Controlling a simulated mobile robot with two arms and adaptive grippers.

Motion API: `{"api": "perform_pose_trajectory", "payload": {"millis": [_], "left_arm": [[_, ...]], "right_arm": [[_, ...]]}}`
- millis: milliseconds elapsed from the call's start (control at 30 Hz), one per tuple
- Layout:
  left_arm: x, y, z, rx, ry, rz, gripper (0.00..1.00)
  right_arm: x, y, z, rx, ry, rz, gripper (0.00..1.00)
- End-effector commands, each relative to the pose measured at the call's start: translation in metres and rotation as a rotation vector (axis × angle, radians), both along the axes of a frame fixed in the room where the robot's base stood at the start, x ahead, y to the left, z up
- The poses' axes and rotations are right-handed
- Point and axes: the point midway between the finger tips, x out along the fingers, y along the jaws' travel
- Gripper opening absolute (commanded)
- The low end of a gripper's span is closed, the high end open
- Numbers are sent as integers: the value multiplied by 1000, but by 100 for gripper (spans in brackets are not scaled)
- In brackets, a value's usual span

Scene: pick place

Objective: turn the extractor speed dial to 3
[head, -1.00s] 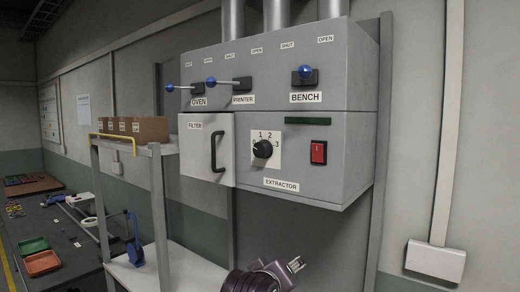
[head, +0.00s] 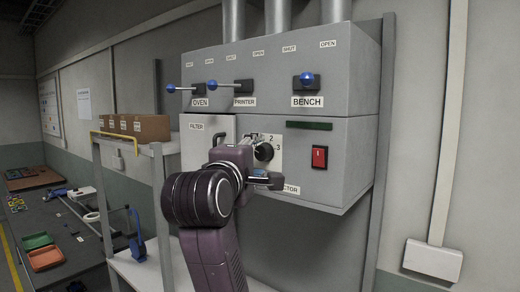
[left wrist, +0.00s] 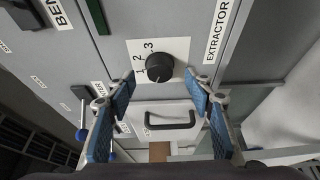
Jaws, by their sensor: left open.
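The extractor speed dial (head: 264,152) is a round black knob on a white plate with printed numbers, on the front of the grey extractor box. In the head view my left gripper (head: 262,162) is in front of it and partly hides the knob and plate. In the left wrist view the dial (left wrist: 159,67) shows whole, just beyond the fingertips and roughly centred between them. The left gripper (left wrist: 162,87) is open, with blue-padded fingers on either side and nothing between them. I cannot make out which number the knob points to. My right gripper is not in view.
A red switch (head: 319,157) is right of the dial. The filter door's black handle (left wrist: 172,122) is close by on the other side. Blue-tipped levers (head: 308,78) stick out above. A shelf with brown boxes (head: 137,127) stands at left.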

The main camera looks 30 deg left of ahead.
Motion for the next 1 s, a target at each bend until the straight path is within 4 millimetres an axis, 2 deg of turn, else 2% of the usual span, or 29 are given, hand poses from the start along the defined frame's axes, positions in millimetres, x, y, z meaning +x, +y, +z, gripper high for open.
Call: {"api": "perform_pose_trajectory", "payload": {"millis": [100, 233, 567, 900, 933, 1000], "left_arm": [[16, 6, 2, 2, 5, 1, 48], [26, 9, 0, 1, 3, 1, 48], [29, 10, -1, 1, 0, 0, 47], [29, 9, -1, 1, 3, 0, 10], [29, 9, -1, 1, 3, 0, 7], [29, 9, -2, 2, 3, 0, 7]], "right_arm": [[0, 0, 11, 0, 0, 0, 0], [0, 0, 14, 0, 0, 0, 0], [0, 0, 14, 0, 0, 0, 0], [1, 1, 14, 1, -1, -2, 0], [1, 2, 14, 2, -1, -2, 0], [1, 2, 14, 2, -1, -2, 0]]}}
